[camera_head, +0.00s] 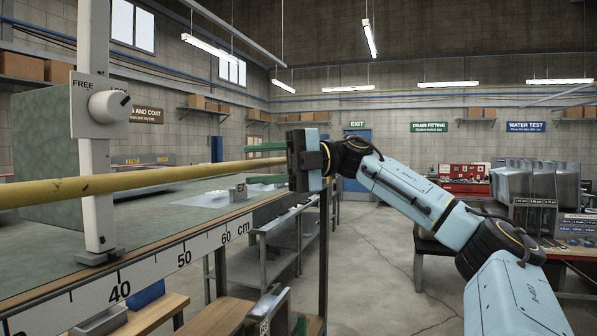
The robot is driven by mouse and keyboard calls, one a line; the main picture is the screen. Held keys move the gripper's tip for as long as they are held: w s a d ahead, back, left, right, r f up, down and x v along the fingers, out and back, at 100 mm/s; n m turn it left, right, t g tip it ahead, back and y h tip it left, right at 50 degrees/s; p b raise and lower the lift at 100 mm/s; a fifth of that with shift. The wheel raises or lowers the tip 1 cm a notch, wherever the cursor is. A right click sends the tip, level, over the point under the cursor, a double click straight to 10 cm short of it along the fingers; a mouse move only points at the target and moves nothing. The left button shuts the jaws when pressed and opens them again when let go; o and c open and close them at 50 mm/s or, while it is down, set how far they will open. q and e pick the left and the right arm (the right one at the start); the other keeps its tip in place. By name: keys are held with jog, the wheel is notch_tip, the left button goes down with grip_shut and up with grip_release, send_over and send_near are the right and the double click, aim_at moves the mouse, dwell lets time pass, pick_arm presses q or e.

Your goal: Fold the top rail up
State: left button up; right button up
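The yellow top rail (130,181) runs roughly level across the left half of the head view, above a workbench and in front of a white upright post (96,190). My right gripper (266,163) is at the rail's right end. Its two green fingers are apart, one above and one below the rail, with visible gaps, so it looks open around the rail. A white round knob (110,106) sits on a plate on the post, marked FREE at left; the label at right is partly hidden. My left gripper is not in view.
The green-topped bench (60,262) has a centimetre scale along its front edge. A large grey-green block (42,150) stands behind the post. A small tagged block (238,192) is on the bench near my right gripper. Floor to the right is open, with another bench (467,188) beyond.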

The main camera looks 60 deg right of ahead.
jog(key=b+v, duration=0.1)
jog(key=v, duration=0.8)
jog(key=shift+s+d, duration=0.25)
jog(key=shift+d, duration=0.05)
